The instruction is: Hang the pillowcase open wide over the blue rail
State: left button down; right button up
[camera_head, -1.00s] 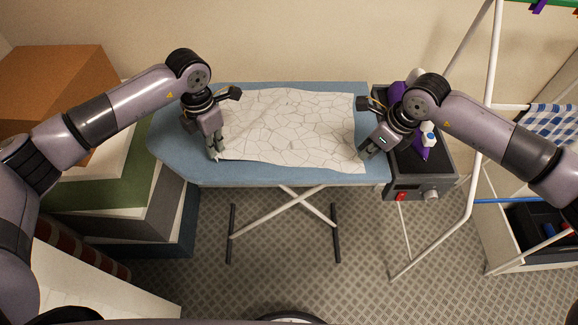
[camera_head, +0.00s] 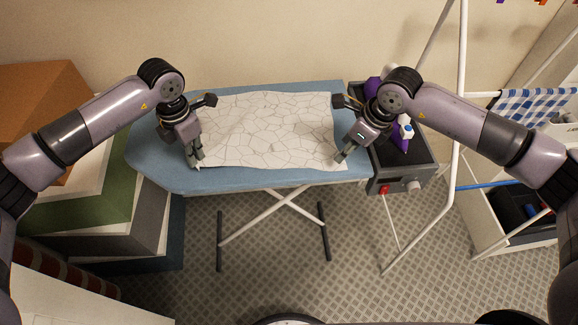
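The pillowcase (camera_head: 265,130), white with dark crackle lines, lies spread flat on the blue ironing board. My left gripper (camera_head: 196,162) points down at its near left corner, and its fingers look closed with a bit of white cloth at the tips. My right gripper (camera_head: 339,159) is at the right edge near the near right corner. Its fingertips touch or almost touch the cloth, and I cannot tell whether they pinch it. The blue rail (camera_head: 484,186) is low on the white drying rack at the right.
The ironing board (camera_head: 160,160) stands on crossed legs. A dark unit (camera_head: 400,180) with a red switch adjoins its right end, bearing purple and white items. A blue checked cloth (camera_head: 535,105) hangs on the rack (camera_head: 458,100). Stacked boxes (camera_head: 95,190) crowd the left. Patterned floor is open in front.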

aim_at(336, 167)
jog(key=shift+a+r, duration=0.3)
jog(key=shift+r, duration=0.2)
notch_tip(336, 167, up, 4)
jog(key=a+g+h, duration=0.2)
jog(key=h, duration=0.1)
jog(key=shift+m, duration=0.3)
jog(key=shift+s+d+f, duration=0.15)
jog(key=shift+f, duration=2.25)
jog(key=shift+s+d+f, duration=0.1)
jog(key=shift+f, duration=2.25)
jog(key=shift+f, duration=0.1)
grip_shut()
jog(key=shift+r, duration=2.6)
